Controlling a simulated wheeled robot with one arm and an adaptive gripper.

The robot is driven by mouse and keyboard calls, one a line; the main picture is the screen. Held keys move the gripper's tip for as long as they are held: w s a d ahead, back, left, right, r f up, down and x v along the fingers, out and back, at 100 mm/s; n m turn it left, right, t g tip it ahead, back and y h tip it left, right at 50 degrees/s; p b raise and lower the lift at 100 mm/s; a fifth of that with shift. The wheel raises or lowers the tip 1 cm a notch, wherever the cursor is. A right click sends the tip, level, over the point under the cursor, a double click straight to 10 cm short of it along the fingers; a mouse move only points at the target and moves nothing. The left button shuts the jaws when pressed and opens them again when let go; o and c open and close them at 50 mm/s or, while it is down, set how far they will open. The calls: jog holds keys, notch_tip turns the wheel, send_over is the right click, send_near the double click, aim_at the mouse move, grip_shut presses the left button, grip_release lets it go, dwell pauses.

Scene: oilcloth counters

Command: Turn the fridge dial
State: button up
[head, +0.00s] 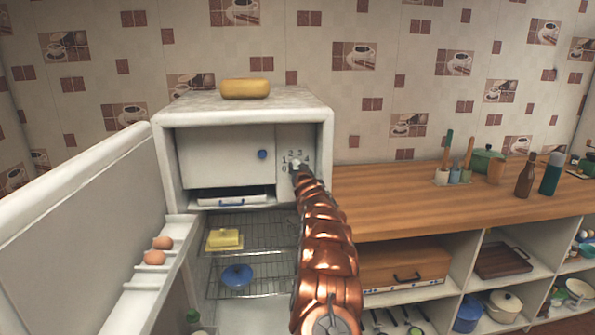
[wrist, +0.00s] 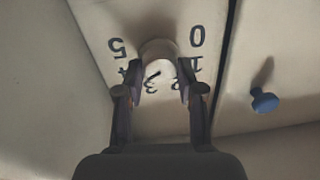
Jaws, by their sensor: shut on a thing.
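The fridge (head: 325,150) stands open, and its dial panel (head: 284,186) is at the upper right inside. The dial (wrist: 158,55) is a pale round knob, ringed by black numbers from 0 to 5 that appear upside down in the wrist view. My gripper (wrist: 160,80) is shut on the dial, one finger on each side. A short dark mark shows on the dial near the 3 and 2, partly between the fingers. In the head view my gripper (head: 300,168) reaches the panel and hides most of the dial.
A blue knob (head: 262,154) sits on the freezer door (head: 225,155), left of the panel; the knob also shows in the wrist view (wrist: 264,100). The open fridge door (head: 85,215) holds eggs (head: 154,258). Wire shelves below hold a butter dish (head: 224,239) and a blue lidded pot (head: 237,276).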

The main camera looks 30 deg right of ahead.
jog(key=n+b, duration=0.3)
jog(key=shift+f+n, duration=0.2)
jog(key=shift+n, duration=0.1)
jog(key=n+b, duration=0.2)
jog(key=n, duration=0.2)
jog(key=shift+r+g, duration=0.15)
jog(key=shift+g, duration=0.15)
jog(key=shift+a+b, duration=0.1)
jog(key=shift+b, duration=0.2)
jog(key=o, duration=1.1)
jog(key=shift+o, duration=0.2)
jog(key=shift+r, duration=0.15)
